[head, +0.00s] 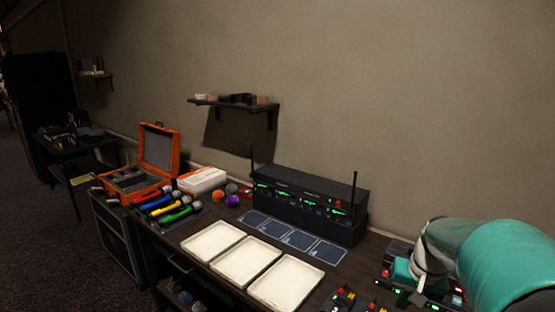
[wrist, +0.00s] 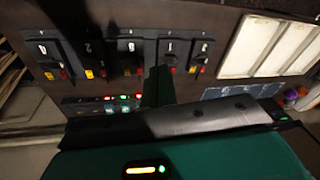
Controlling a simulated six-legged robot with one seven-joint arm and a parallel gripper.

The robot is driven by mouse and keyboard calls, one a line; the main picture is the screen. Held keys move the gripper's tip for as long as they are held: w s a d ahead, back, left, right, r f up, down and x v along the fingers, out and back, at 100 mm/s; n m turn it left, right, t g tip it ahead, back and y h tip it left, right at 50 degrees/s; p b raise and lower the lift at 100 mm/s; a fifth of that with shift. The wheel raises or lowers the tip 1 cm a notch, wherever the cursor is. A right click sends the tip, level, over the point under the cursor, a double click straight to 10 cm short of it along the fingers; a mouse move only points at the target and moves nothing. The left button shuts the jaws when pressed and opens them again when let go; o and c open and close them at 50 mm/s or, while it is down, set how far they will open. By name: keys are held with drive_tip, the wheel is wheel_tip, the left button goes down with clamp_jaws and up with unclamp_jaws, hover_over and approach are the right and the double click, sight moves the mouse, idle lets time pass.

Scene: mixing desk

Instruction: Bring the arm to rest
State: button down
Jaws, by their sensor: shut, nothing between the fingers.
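My gripper (wrist: 158,88) shows in the wrist view as a dark green finger shape, shut and empty. It is above the desk, over a row of numbered black units with red and yellow buttons (wrist: 128,58). Its distance from them is unclear. In the head view my teal and white arm enters at the lower right, bent down over the desk's right end. My fingertips cannot be made out there.
Three white trays (head: 212,241) lie on the desk (head: 192,226). Behind them are dark cards (head: 298,240) and a black receiver rack (head: 310,199) with upright antennas. Coloured microphones (head: 163,208) and an open orange case (head: 158,150) are at left. A lit panel (wrist: 110,104) is near my gripper.

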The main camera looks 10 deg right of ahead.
drive_tip(key=s+a+r+n+t, duration=0.1)
drive_tip(key=s+a+r+n, duration=0.1)
drive_tip(key=a, duration=0.5)
drive_tip(key=s+a+r+n+t, duration=0.1)
drive_tip(key=s+a+r+n, duration=0.1)
drive_tip(key=s+a, duration=0.3)
drive_tip(key=s+a+r+n+t, duration=0.1)
drive_tip(key=s+a+r+n, duration=0.1)
drive_tip(key=a, duration=0.8)
drive_tip(key=shift+s+a+r+h, duration=0.15)
drive_tip(key=shift+s+r+h, duration=0.3)
drive_tip(key=shift+s, duration=0.65)
drive_tip(key=shift+d, duration=0.2)
